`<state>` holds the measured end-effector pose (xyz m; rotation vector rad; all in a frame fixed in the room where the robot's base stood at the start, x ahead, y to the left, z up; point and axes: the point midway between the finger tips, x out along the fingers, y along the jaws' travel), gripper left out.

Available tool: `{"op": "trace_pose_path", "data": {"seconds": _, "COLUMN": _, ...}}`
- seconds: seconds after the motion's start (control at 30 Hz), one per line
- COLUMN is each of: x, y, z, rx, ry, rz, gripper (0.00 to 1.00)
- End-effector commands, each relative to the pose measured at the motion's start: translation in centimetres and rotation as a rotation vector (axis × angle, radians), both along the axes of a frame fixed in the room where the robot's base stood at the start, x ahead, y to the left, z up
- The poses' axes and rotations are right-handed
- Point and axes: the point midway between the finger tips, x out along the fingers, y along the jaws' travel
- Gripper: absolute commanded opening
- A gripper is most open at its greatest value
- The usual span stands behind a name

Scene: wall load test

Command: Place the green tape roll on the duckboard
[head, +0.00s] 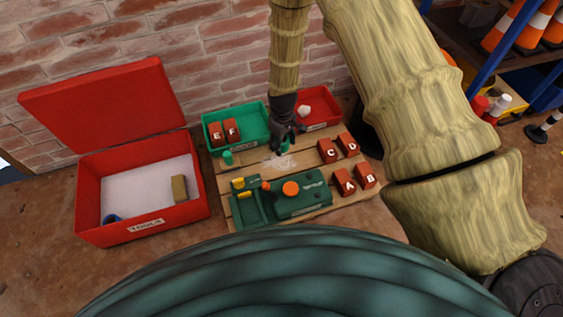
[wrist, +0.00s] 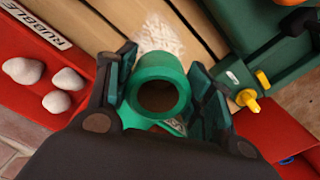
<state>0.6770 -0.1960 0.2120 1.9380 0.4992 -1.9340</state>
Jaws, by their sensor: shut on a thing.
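The green tape roll (wrist: 152,70) is a short hollow ring, seen in the wrist view between my two fingers. My gripper (head: 283,140) is shut on it, with a finger on each side. In the head view only a little of the roll (head: 286,146) shows below the dark fingers. The duckboard (head: 208,182) is a slatted wooden platform on the floor; its slats also show in the wrist view (wrist: 206,28). The roll is over the back part of the duckboard, near a pale powdery patch (head: 280,162). I cannot tell whether the roll touches the slats.
A green bin (head: 207,143) with blocks E and F and a red rubble bin (head: 330,108) stand at the back. A green machine (head: 312,206) takes up the front. Red blocks (head: 328,150) stand right; a small green cylinder (head: 227,157) stands left. An open red toolbox (head: 202,188) is further left.

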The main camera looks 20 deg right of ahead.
Motion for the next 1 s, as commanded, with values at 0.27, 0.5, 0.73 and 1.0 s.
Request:
{"op": "trace_pose_path", "data": {"seconds": 0.27, "x": -0.1, "y": 0.0, "z": -4.0, "rx": 0.000, "ry": 0.002, "rz": 0.002, "gripper": 0.26}}
{"op": "trace_pose_path", "data": {"seconds": 0.5, "x": -0.1, "y": 0.0, "z": -5.7, "rx": 0.000, "ry": 0.001, "rz": 0.000, "gripper": 0.26}}
{"op": "trace_pose_path", "data": {"seconds": 0.73, "x": -0.1, "y": 0.0, "z": -9.1, "rx": 0.000, "ry": 0.002, "rz": 0.001, "gripper": 0.26}}
{"op": "trace_pose_path", "data": {"seconds": 1.0, "x": 0.0, "y": 0.0, "z": -9.8, "rx": 0.000, "ry": 0.000, "rz": 0.001, "gripper": 0.26}}
